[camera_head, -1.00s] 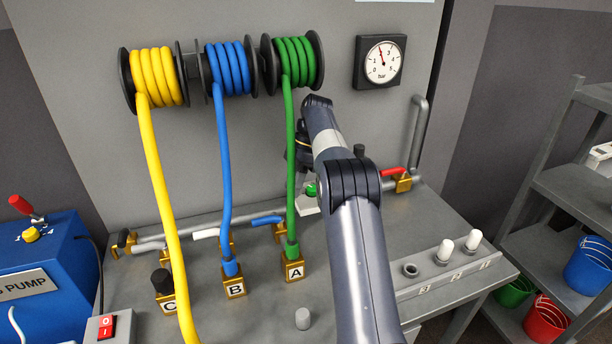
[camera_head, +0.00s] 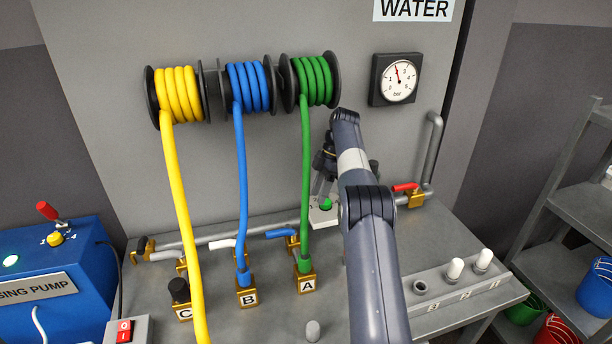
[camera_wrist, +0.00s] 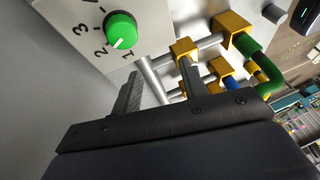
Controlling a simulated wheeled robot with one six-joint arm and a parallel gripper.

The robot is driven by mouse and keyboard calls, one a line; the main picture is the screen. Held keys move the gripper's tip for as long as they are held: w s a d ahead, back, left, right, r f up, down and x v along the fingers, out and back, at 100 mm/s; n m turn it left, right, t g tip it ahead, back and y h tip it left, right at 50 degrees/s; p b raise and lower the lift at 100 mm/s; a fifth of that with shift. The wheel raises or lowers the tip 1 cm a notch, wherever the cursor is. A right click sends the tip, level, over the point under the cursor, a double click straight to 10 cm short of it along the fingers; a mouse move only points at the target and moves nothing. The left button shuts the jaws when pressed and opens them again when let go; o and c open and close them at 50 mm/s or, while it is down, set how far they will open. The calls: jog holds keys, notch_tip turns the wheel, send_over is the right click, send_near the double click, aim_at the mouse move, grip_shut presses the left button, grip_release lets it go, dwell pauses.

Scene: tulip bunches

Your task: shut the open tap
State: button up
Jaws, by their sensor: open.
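A pipe (camera_head: 262,237) runs along the back of the bench with several brass taps. A tap with a red lever (camera_head: 404,187) is at its right end. A blue lever (camera_head: 281,233) and a white lever (camera_head: 222,243) lie roughly along the pipe; a black-handled tap (camera_head: 142,246) is at the left end. I cannot tell which tap is open. My gripper (camera_head: 323,168) is partly hidden behind my arm, above a white box with a green knob. In the wrist view my gripper (camera_wrist: 160,80) has its fingers apart and empty, with brass fittings (camera_wrist: 182,48) beyond.
The green knob (camera_wrist: 119,30) is close to the fingers. A gauge (camera_head: 397,80) is on the wall; a blue pump (camera_head: 55,285) stands left.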

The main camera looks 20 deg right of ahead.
jog(key=shift+a, duration=0.1)
jog(key=shift+s+a+f+b, duration=0.15)
jog(key=shift+s+a+b, duration=0.15)
jog(key=shift+a+b, duration=0.6)
jog(key=shift+s+a+b, duration=0.4)
jog(key=shift+a+b, duration=0.15)
jog(key=shift+b, duration=0.2)
send_over(280, 230)
jog(key=w+d, duration=0.1)
jog(key=d, duration=0.2)
jog(key=shift+w+a+b, duration=0.1)
jog(key=shift+w+b, duration=0.1)
jog(key=shift+b, duration=0.1)
jog(key=shift+s+a+f, duration=0.15)
jog(key=shift+a, duration=0.15)
jog(key=shift+x, duration=0.9)
jog(key=shift+d, duration=0.1)
